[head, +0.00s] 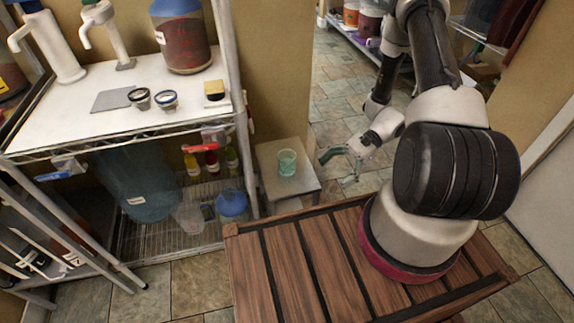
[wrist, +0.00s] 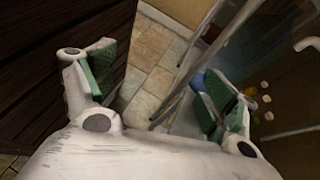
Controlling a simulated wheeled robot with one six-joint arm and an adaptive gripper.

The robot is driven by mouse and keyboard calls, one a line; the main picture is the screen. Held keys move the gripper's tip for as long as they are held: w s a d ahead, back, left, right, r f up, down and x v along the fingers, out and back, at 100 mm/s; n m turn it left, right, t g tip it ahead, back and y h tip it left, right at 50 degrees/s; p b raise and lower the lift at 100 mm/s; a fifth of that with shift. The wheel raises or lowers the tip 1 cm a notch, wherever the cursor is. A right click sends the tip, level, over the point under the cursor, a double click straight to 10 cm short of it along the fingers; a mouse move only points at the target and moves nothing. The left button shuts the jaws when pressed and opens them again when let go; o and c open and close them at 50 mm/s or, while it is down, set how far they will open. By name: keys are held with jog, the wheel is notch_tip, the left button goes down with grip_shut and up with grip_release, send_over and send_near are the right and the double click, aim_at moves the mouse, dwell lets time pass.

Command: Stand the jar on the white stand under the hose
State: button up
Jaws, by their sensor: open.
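A small greenish clear jar (head: 287,162) stands upright on a low pale square stool (head: 300,186) in the head view. My gripper (head: 341,164) is to the right of the jar, apart from it. In the wrist view my gripper (wrist: 158,92) has its green-padded fingers spread wide with nothing between them. The jar is not clearly seen in the wrist view. I cannot make out a hose or a clearly white stand in either view.
A wire shelf with a white top (head: 75,120) stands at the left, carrying white spouted taps (head: 103,28), a large red-brown jar (head: 182,42) and small items. A blue-lidded tub (head: 232,205) sits below. A slatted wooden surface (head: 292,272) is in front.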

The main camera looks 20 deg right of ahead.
jog(key=w+a+f+m+t+y, duration=0.2)
jog(key=f+m+t, duration=0.1)
jog(key=f, duration=0.3)
jog(key=w+a+f+m+t+y, duration=0.1)
jog(key=a+f+m+t, duration=0.15)
jog(key=f, duration=0.35)
jog(key=m+t+h, duration=0.1)
jog(key=m+t, duration=0.5)
jog(key=t, duration=0.2)
send_near(287, 156)
jog(key=s+a, duration=0.1)
jog(key=s+a+r, duration=0.1)
jog(key=shift+s+a+r+n, duration=0.15)
jog(key=shift+a+r+n, duration=0.1)
jog(key=shift+a+r, duration=0.15)
jog(key=shift+t, duration=0.35)
jog(key=x, duration=0.5)
jog(key=r+x, duration=0.1)
jog(key=x, duration=0.1)
jog(key=shift+w+a, duration=0.25)
jog(key=shift+w, duration=0.1)
jog(key=c, duration=1.4)
jog(key=shift+r, duration=0.1)
